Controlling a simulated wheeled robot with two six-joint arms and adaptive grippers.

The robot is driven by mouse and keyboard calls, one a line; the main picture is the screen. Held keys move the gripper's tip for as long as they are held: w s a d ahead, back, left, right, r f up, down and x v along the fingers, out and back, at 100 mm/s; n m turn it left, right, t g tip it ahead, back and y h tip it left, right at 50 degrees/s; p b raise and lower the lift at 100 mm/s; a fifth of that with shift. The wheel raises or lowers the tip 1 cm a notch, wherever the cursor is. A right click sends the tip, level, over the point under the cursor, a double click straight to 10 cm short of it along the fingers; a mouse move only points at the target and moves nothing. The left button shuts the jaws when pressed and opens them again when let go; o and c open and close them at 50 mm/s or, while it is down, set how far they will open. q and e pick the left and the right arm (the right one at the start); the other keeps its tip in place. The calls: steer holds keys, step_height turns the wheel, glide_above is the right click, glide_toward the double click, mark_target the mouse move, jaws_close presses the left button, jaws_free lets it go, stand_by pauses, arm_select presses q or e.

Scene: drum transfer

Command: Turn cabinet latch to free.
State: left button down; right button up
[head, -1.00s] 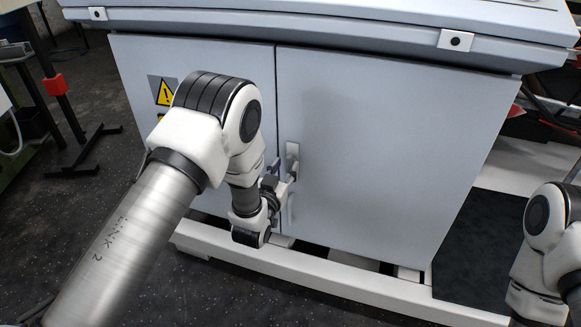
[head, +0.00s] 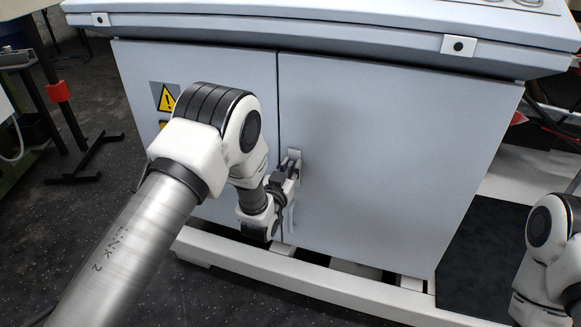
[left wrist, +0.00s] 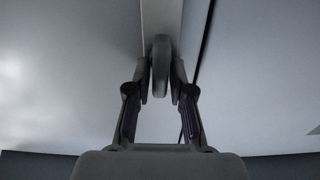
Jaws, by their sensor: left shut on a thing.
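The grey two-door cabinet (head: 390,160) stands in front of me. Its latch is a small handle on a pale plate (head: 296,155) on the right door, beside the seam between the doors. My left gripper (head: 288,167) is at the latch, its fingers partly hidden by my own arm. In the left wrist view the latch handle (left wrist: 161,62) sits between the two fingertips of my left gripper (left wrist: 161,82), which are closed on it. The handle's exact angle is hard to tell. Only part of my right arm shows at the right edge; its gripper is out of view.
A yellow warning sign (head: 165,97) is on the left door. A pale base frame (head: 330,277) runs along the cabinet's foot. A black stand with a red clamp (head: 58,90) is at the left. A dark mat (head: 490,255) lies at the right.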

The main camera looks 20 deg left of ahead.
arm_select(q)
steer(key=m, duration=0.3)
steer(key=m+p, duration=0.1)
steer(key=shift+d+m, duration=0.3)
steer(key=m, duration=0.4)
steer(key=f+m, duration=0.1)
steer(key=m, duration=0.8)
steer(key=shift+d+f+p, duration=0.25)
steer(key=shift+d+p, duration=0.1)
steer(key=shift+d, duration=0.05)
steer(key=c, duration=1.2)
jaws_free()
steer(key=shift+o, duration=0.2)
